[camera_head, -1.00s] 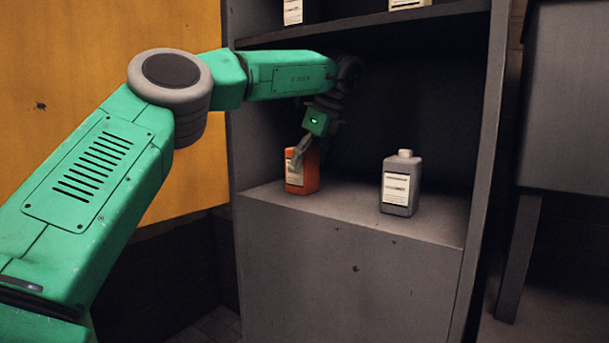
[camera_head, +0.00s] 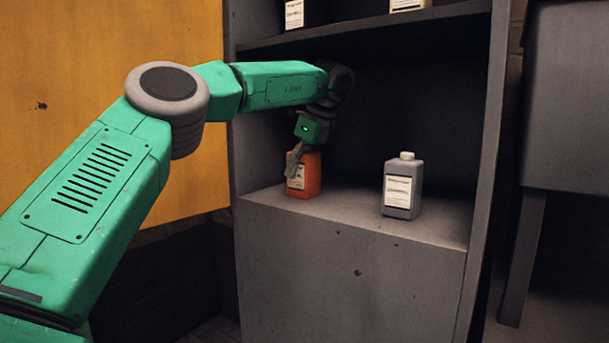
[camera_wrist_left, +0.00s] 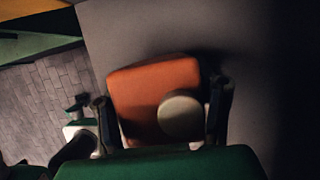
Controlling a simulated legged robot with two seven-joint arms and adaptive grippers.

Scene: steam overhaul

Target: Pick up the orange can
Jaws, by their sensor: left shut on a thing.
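The orange can (camera_head: 312,176) stands upright at the left end of the shelf, with a white label on its front. In the left wrist view the can (camera_wrist_left: 150,85) shows from above with a pale round cap. My left gripper (camera_head: 294,165) reaches down to it from above. Its fingers (camera_wrist_left: 160,112) lie on opposite sides of the can and are shut on it. The can appears to rest on the shelf; its underside cannot be seen clearly. My right gripper is not in view.
A grey bottle (camera_head: 402,186) with a white cap stands to the right on the same shelf (camera_head: 350,215). An upper shelf (camera_head: 360,22) with labelled containers is above my forearm. Cabinet walls bound both sides. The shelf between can and bottle is clear.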

